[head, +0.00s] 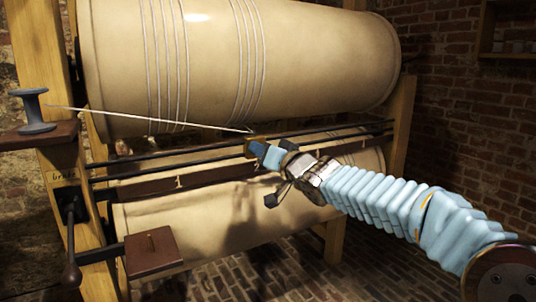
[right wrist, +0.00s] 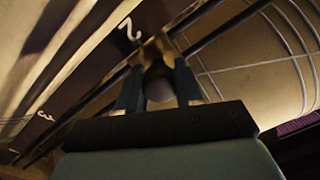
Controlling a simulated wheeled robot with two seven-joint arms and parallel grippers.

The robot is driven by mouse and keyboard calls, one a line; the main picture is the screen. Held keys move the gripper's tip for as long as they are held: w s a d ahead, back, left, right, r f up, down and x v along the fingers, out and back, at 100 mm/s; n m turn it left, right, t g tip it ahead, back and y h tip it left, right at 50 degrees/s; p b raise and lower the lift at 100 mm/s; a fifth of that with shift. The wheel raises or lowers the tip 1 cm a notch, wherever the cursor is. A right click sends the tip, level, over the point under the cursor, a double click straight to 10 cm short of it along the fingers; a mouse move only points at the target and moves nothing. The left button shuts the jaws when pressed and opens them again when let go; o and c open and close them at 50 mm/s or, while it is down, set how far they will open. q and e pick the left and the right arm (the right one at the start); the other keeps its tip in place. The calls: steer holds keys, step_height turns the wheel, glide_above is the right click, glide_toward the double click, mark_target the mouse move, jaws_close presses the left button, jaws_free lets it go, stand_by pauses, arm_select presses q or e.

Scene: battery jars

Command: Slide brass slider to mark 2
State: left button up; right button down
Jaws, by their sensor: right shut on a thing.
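The brass slider (head: 254,147) sits on the dark rails (head: 215,150) that run across between the two large drums. My right gripper (head: 263,152) is shut on it, and in the right wrist view the fingers (right wrist: 158,90) stand either side of the slider (right wrist: 154,50). The dark marked strip (head: 150,187) below the rails carries mark 1 (head: 178,182). In the right wrist view, mark 2 (right wrist: 130,30) is close beside the slider, roughly across from it, and mark 3 (right wrist: 45,117) is well apart. Exact alignment is unclear. My left gripper is out of view.
A pale thread (head: 150,115) runs from the grey spool (head: 35,110) at the left to the slider. The upper drum (head: 320,60) has bands of wound line. A crank handle (head: 72,245) and a brown block (head: 152,252) stand out at the lower left.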

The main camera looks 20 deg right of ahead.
steer(key=shift+a+r, duration=0.1)
steer(key=shift+a, duration=0.1)
steer(key=c, duration=0.8)
jaws_free()
steer(key=shift+o, duration=0.2)
steer(key=s+d+p, duration=0.1)
steer(key=s+p, duration=0.2)
steer(key=s, duration=1)
steer(key=shift+s+d, duration=0.35)
steer(key=shift+d, duration=0.05)
steer(key=shift+p, duration=0.3)
